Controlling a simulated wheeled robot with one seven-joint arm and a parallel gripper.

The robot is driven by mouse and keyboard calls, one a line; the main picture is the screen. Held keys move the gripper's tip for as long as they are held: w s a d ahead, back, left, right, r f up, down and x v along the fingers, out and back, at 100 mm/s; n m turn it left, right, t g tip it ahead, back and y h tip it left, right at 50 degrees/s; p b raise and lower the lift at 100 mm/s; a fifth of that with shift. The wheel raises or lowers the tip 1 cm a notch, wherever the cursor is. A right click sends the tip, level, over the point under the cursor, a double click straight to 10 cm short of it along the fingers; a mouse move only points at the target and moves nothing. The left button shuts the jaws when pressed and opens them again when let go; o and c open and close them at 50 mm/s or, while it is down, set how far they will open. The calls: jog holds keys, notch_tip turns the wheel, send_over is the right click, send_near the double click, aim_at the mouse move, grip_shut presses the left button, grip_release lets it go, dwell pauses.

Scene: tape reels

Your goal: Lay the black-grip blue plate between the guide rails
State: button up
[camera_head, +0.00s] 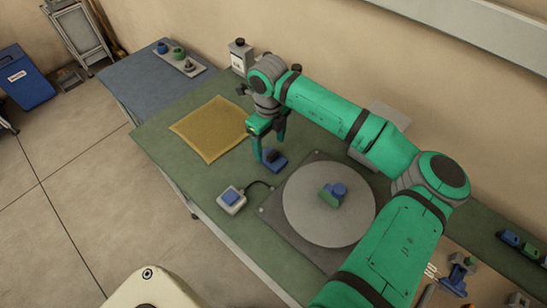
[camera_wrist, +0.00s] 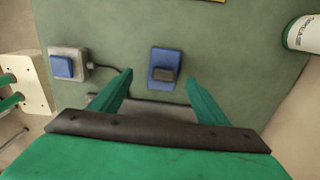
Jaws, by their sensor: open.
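The blue plate with the black grip (camera_head: 275,163) lies flat on the green bench top, just behind the turntable's grey base. In the wrist view the blue plate (camera_wrist: 166,54) shows ahead of the fingers, with its black grip block facing the camera. My gripper (camera_head: 270,148) is over it, fingers pointing down, open and empty. In the wrist view the open fingers of my gripper (camera_wrist: 159,80) are on either side of the plate's line, apart from it. I cannot make out the guide rails for certain in either view.
A round turntable (camera_head: 305,217) carries a blue and green piece (camera_head: 333,194). A blue-button box (camera_head: 231,199) with a cable stands left of it. A yellow mat (camera_head: 210,128) lies farther back. A tray of knobbed pieces (camera_head: 180,57) and a white container (camera_head: 240,58) stand behind.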

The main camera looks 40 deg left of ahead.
aim_at(273, 153)
jog(key=shift+w+d+f, duration=0.15)
jog(key=shift+w+f, duration=0.05)
jog(key=shift+f, duration=1.25)
jog(key=shift+w+d+f, duration=0.1)
jog(key=shift+w+f, duration=0.05)
jog(key=shift+f, duration=1.3)
jog(key=shift+c, duration=0.4)
jog(key=c, duration=1.2)
jog(key=shift+r, duration=0.55)
notch_tip(273, 153, up, 2)
jog(key=shift+r, duration=0.25)
jog(key=s+d+r, duration=0.2)
jog(key=s+r, duration=0.2)
jog(key=s, duration=0.2)
jog(key=s+d+r, duration=0.3)
jog(key=s+r, duration=0.2)
jog(key=s, duration=0.2)
jog(key=shift+d+r, duration=0.2)
jog(key=shift+d, duration=0.15)
